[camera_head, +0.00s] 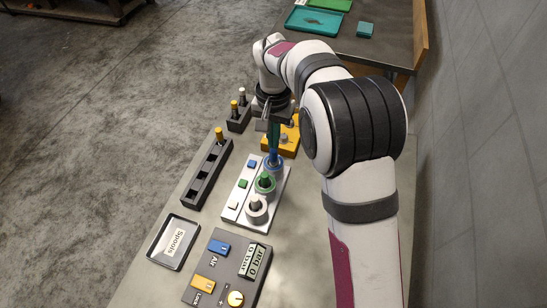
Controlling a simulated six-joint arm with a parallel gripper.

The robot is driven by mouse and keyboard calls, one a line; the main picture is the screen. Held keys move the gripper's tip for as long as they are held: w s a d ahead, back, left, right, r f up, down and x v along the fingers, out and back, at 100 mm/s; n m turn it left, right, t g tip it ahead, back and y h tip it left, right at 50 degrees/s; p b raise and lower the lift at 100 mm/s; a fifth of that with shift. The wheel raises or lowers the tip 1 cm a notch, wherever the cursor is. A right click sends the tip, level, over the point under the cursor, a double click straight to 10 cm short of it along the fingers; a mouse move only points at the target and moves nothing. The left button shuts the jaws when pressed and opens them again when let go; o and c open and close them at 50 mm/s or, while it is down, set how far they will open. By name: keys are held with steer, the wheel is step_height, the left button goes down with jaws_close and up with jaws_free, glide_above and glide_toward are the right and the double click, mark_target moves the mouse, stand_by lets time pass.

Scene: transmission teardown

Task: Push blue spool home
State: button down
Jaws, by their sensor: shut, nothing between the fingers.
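The blue spool (274,157) stands upright at the blue-ringed bore, the farthest of three on the white plate (234,215). My gripper (273,140) is shut and points down right over the blue spool. Its lower end overlaps the spool's top in the picture; I cannot tell whether they touch. How deep the spool sits is too small to tell. Nearer on the plate are a green-topped bore (265,181) and a grey-white bore (256,205).
A dark slotted rack (207,172) lies left of the plate. A yellow block (289,139) and a dark peg stand (238,117) stand behind it. A tray labelled Spools (174,242) and a control panel (228,268) are in front. My arm covers the right side.

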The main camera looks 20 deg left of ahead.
steer(key=shift+f, duration=1.35)
steer(key=shift+r, duration=0.1)
step_height(320, 180, up, 9)
stand_by(0.6)
